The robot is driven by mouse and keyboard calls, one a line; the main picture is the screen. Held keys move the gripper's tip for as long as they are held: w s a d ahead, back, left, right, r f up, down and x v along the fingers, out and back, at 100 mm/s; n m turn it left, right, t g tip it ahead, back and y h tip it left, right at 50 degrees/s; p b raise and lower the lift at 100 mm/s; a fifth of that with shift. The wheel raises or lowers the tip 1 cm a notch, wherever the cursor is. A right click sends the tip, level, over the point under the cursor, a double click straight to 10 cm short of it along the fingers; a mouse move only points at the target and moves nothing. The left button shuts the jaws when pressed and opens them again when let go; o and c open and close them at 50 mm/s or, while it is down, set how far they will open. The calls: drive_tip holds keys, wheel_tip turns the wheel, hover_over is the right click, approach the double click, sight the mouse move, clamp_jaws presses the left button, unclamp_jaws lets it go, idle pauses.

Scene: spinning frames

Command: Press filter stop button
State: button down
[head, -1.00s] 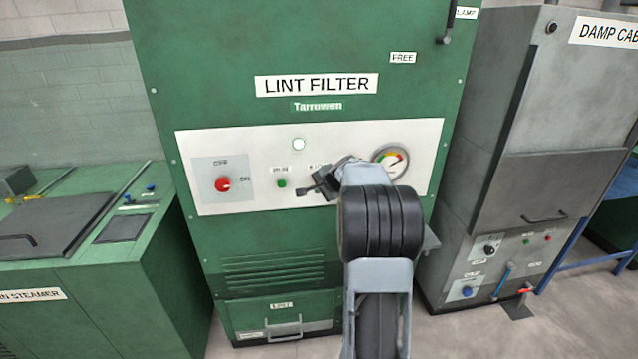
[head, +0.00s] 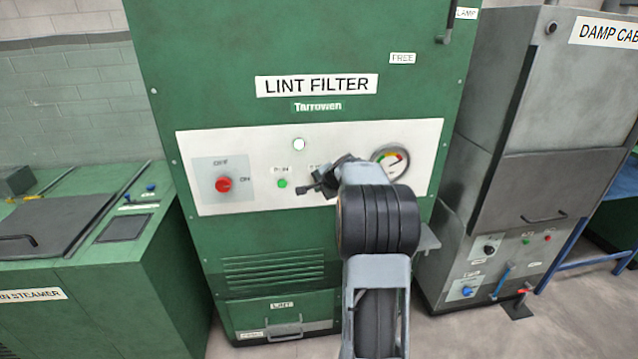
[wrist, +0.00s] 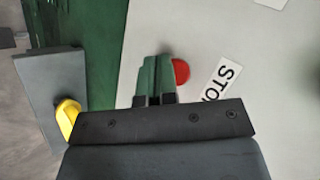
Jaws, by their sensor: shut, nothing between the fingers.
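The red stop button (wrist: 181,71) shows in the wrist view on the pale panel of the lint filter, beside a label reading "STO" (wrist: 220,80), its end hidden. My gripper (wrist: 155,62) is shut and empty, its greenish fingers just left of the button in the picture and partly overlapping its edge. I cannot tell whether they touch it. In the head view my gripper (head: 322,187) is in front of the white control panel (head: 240,148), and my arm hides the stop button there.
A green button (head: 282,184), a red rotary switch (head: 223,185), a white lamp (head: 299,144) and a gauge (head: 390,162) share the panel. A grey block (wrist: 50,95) with a yellow part (wrist: 68,116) stands left in the wrist view. A grey damp cabinet (head: 500,200) stands right.

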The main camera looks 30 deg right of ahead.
drive_tip(key=shift+w+d, duration=0.2)
drive_tip(key=shift+w, duration=0.25)
idle(0.5)
drive_tip(key=shift+s, duration=0.1)
drive_tip(key=shift+s+a+b, duration=0.4)
drive_tip(key=shift+s+b, duration=0.1)
drive_tip(key=shift+s, duration=0.25)
drive_tip(key=shift+s, duration=0.1)
drive_tip(key=shift+s+a+b, duration=0.35)
drive_tip(key=shift+s+b, duration=0.15)
drive_tip(key=shift+s, duration=0.25)
drive_tip(key=shift+s+a+b, duration=0.4)
drive_tip(key=shift+s+b, duration=0.15)
drive_tip(key=shift+s, duration=0.15)
drive_tip(key=shift+s+a+b, duration=0.35)
drive_tip(key=shift+s+b, duration=0.15)
drive_tip(key=shift+s, duration=0.25)
